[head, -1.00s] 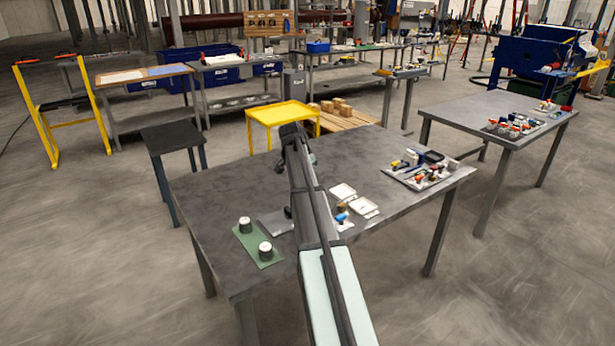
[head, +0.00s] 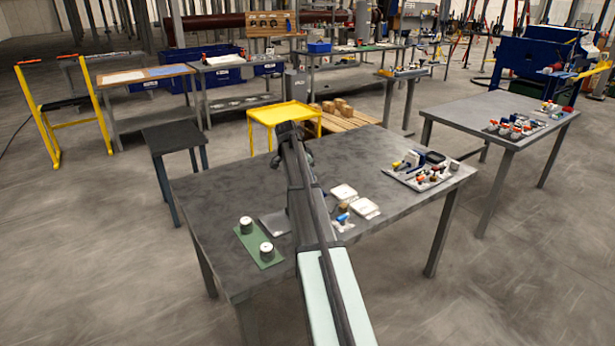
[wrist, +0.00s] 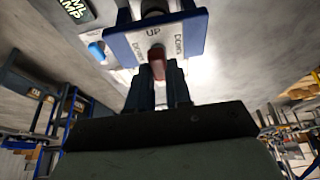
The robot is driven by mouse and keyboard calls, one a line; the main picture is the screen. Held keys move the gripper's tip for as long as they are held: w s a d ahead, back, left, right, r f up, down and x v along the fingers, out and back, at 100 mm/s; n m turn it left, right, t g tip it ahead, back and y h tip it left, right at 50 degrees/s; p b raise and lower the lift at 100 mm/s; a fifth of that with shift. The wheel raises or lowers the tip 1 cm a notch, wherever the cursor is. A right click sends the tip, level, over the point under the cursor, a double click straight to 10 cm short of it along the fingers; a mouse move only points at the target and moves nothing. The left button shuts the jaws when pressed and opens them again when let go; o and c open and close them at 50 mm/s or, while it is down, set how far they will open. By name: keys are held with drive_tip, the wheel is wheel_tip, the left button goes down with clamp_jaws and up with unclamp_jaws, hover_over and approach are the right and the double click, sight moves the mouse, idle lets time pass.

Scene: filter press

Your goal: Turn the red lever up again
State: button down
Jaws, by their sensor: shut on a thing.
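In the wrist view, the red lever (wrist: 157,62) sticks out from a blue panel (wrist: 125,45) lettered UP in the middle and DOWN on both sides. My gripper (wrist: 158,76) is shut on the red lever, its dark fingers on either side of it. The lever lies near the UP lettering. Its exact angle is hard to tell because the fingers hide part of it. In the head view my arm hides the lever and the fingertips.
A blue knob (wrist: 97,50) sits left of the panel in the wrist view. On the grey table (head: 225,195) are a green mat (head: 266,260) with two round pieces and a tray (head: 440,182) of small parts. A yellow stand (head: 285,113) is behind.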

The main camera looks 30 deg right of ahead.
drive_tip(key=c, duration=1)
unclamp_jaws()
drive_tip(key=shift+c, duration=0.2)
drive_tip(key=shift+r, duration=0.1)
drive_tip(key=v, duration=1.3)
drive_tip(key=shift+a+r, duration=0.15)
drive_tip(key=shift+r, duration=0.1)
drive_tip(key=shift+w, duration=0.1)
